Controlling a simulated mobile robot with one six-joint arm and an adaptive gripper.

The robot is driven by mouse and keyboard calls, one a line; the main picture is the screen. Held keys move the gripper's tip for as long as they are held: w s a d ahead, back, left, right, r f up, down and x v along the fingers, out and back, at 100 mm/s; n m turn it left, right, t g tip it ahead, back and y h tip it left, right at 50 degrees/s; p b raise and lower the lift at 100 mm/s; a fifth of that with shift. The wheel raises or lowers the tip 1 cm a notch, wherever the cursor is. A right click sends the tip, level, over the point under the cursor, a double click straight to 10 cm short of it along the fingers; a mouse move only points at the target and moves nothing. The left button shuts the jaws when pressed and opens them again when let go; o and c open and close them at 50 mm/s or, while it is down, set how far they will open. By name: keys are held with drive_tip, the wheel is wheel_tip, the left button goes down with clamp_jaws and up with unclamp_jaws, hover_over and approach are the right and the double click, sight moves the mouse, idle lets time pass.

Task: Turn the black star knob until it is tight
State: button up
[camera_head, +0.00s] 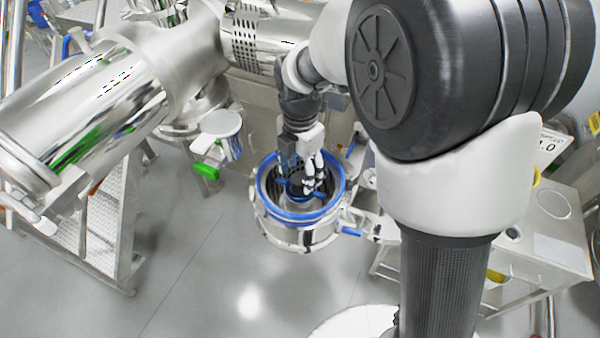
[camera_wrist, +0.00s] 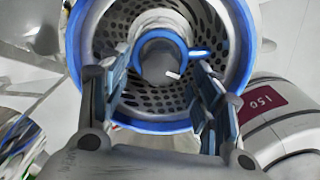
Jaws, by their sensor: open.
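The black star knob cannot be made out for certain. In the head view a dark shape (camera_head: 296,183) sits at the middle of the round mill housing, partly behind my gripper (camera_head: 312,185). In the wrist view a dark grey round hub (camera_wrist: 158,42) with a blue arm (camera_wrist: 199,53) stands at the centre of a perforated screen (camera_wrist: 131,99). My gripper (camera_wrist: 163,88) is open, its two fingers apart on either side below the hub. Nothing shows held between them. Whether a fingertip touches anything cannot be told.
A blue ring (camera_head: 262,205) rims the steel housing around the hub, close about my gripper. A large steel vessel (camera_head: 85,95) stands at the left above steps (camera_head: 110,215). A steel cabinet (camera_head: 545,225) stands at the right. The grey floor in front is clear.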

drive_tip(key=shift+f, duration=0.7)
drive_tip(key=shift+c, duration=0.4)
drive_tip(key=c, duration=1)
